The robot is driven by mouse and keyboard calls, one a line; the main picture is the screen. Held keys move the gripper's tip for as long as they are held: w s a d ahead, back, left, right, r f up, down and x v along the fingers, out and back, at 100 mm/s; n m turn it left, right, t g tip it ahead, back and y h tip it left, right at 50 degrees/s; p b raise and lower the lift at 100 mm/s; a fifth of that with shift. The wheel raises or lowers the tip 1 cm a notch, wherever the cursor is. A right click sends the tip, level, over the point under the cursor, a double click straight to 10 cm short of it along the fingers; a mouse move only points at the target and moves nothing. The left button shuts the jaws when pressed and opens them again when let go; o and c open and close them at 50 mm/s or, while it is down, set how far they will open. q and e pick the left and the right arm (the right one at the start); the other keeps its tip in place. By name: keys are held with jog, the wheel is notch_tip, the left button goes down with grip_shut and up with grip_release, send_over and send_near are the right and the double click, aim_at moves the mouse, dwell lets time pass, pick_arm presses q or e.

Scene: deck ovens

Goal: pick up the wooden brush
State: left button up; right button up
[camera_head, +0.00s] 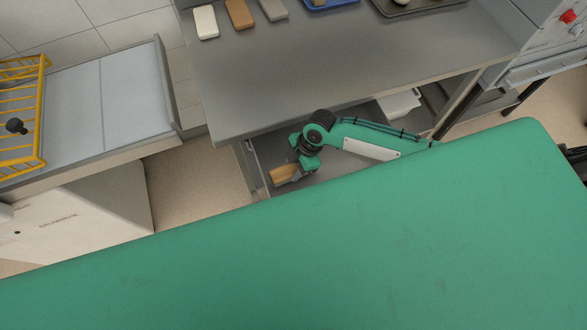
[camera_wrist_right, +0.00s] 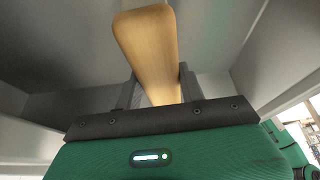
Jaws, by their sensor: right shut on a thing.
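The wooden brush (camera_head: 284,174) shows as a light brown wooden piece at the end of my right arm, below the front edge of the steel table. In the right wrist view the brush (camera_wrist_right: 150,50) is a long wooden piece that runs between the two dark fingers. My right gripper (camera_wrist_right: 155,90) is shut on it. In the head view the right gripper (camera_head: 297,171) is low, over an open drawer or shelf space under the table. Any bristles are hidden. My left gripper is not in view.
The steel table (camera_head: 330,70) above holds white, brown and grey blocks, a blue tray (camera_head: 330,3) and a dark tray (camera_head: 425,8). Metal walls (camera_wrist_right: 225,30) stand close around the gripper. A yellow rack (camera_head: 42,110) stands on a counter at left.

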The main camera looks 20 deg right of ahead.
aim_at(293, 167)
notch_tip(293, 167, up, 18)
jog(key=b, duration=0.3)
jog(key=shift+o, duration=1.1)
jog(key=shift+c, duration=0.2)
